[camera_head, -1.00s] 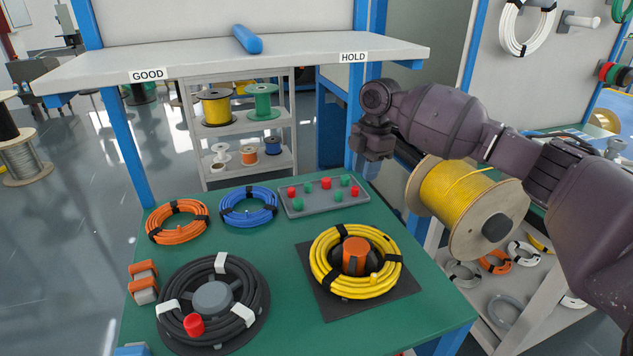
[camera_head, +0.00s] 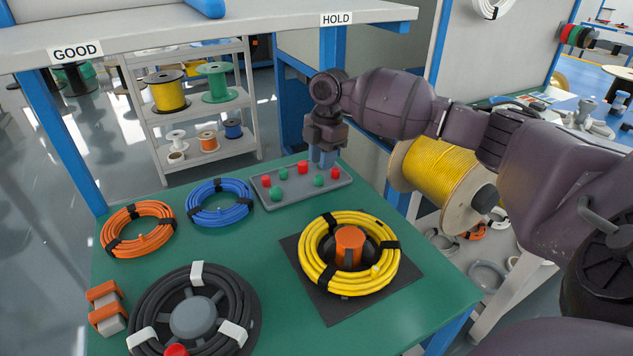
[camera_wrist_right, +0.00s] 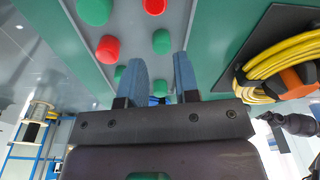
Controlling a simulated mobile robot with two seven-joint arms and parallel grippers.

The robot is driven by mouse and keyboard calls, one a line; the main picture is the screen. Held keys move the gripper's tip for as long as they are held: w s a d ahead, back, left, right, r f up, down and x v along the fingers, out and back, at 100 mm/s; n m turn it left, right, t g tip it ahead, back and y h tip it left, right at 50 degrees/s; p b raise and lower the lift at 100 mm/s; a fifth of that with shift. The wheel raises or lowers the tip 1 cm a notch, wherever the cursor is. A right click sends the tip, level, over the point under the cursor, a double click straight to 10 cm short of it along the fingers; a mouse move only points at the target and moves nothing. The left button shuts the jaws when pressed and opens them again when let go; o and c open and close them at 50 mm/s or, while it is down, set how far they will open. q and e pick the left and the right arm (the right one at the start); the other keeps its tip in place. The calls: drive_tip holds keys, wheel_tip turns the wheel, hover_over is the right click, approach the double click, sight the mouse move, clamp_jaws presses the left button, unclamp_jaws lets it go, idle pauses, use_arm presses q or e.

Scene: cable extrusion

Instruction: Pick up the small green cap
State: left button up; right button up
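Several small caps, some green and some red, sit on a grey tray (camera_head: 258,202) at the back of the green table. Green caps show at its left rear (camera_head: 282,174), left front (camera_head: 277,195) and right front (camera_head: 318,181). My right gripper (camera_head: 323,164) is above the tray's rear right, fingers pointing down, and may hide another cap. A green cap (camera_wrist_right: 161,41) lies just beyond the gap, and another (camera_wrist_right: 119,72) is beside one finger. My left gripper is out of view.
Orange (camera_head: 139,230) and blue (camera_head: 221,203) cable coils lie left of the tray. A black coil (camera_head: 240,297) and a yellow coil (camera_head: 313,262) lie in front. A white shelf (camera_head: 230,13) spans above the table at the rear. A yellow cable spool (camera_head: 436,177) stands right of the table.

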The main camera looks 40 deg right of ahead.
sight(318, 185)
drive_tip(key=f, duration=0.2)
drive_tip(key=f+b, duration=0.1)
drive_tip(key=f, duration=0.1)
drive_tip(key=shift+s+a+f, duration=0.1)
drive_tip(key=shift+a, duration=0.3)
drive_tip(key=shift+f+b, duration=0.35)
drive_tip(key=shift+a+r, duration=0.1)
clamp_jaws()
use_arm(q)
drive_tip(key=p, duration=0.3)
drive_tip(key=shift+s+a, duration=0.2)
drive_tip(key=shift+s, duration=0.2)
use_arm(e)
wheel_tip(318, 185, up, 10)
